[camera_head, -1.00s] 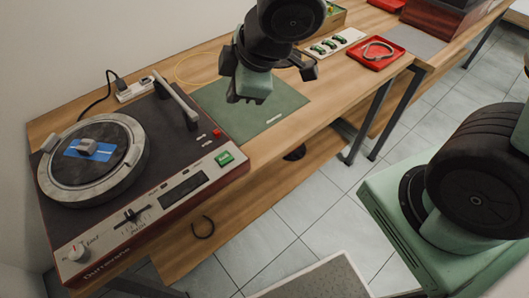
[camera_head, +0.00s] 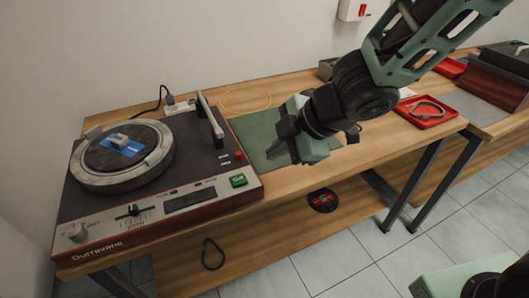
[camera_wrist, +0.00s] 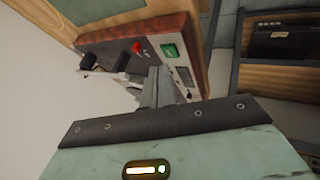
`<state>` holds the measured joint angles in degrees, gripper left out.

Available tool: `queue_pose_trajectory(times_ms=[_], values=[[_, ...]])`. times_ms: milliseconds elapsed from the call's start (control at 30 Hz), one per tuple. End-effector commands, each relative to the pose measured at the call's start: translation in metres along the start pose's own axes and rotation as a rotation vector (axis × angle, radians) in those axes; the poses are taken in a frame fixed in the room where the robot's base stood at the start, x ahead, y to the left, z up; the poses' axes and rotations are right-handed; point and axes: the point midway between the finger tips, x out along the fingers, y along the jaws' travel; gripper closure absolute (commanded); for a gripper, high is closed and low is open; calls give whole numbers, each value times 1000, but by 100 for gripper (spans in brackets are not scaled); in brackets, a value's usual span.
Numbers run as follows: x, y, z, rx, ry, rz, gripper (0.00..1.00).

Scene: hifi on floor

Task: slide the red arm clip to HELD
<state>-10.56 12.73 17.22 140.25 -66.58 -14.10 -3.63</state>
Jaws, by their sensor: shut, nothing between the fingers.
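A record player (camera_head: 130,195) with a dark top stands at the left of the bench. A small red piece (camera_head: 238,155), likely the red arm clip, sits at its right edge, near the grey tonearm (camera_head: 210,120). It also shows in the wrist view (camera_wrist: 137,46). Its setting and any HELD lettering are too small to read. My gripper (camera_head: 283,138) is shut and empty above the green mat, to the right of the player and apart from it. In the wrist view its fingers (camera_wrist: 157,85) point towards the player and cover part of it.
A green button (camera_head: 238,180) is on the player's front right corner. The platter (camera_head: 122,155) carries a blue-labelled block. The green mat (camera_head: 262,125) lies below my gripper, with a yellow cable (camera_head: 245,99) behind. A red tray (camera_head: 426,112) is further right.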

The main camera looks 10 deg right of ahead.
Motion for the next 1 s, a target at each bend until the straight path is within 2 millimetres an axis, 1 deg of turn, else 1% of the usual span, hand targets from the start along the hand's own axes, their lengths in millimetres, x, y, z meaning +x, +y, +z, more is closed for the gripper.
queue_pose_trajectory(times_ms=[33, 200, 400, 467, 500, 667, 800, 1000], values=[[12, -3, 2, -1, 0, -2, 100], [48, -4, 2, 0, 2, -2, 100], [88, -4, 2, -1, 1, -2, 100], [99, -4, 2, 0, 0, -3, 100], [93, 9, -1, 2, 0, 0, 100], [102, 27, -1, 2, 0, 0, 100], [107, 34, 0, 1, 0, -1, 100], [108, 35, 0, 1, 0, 0, 100]])
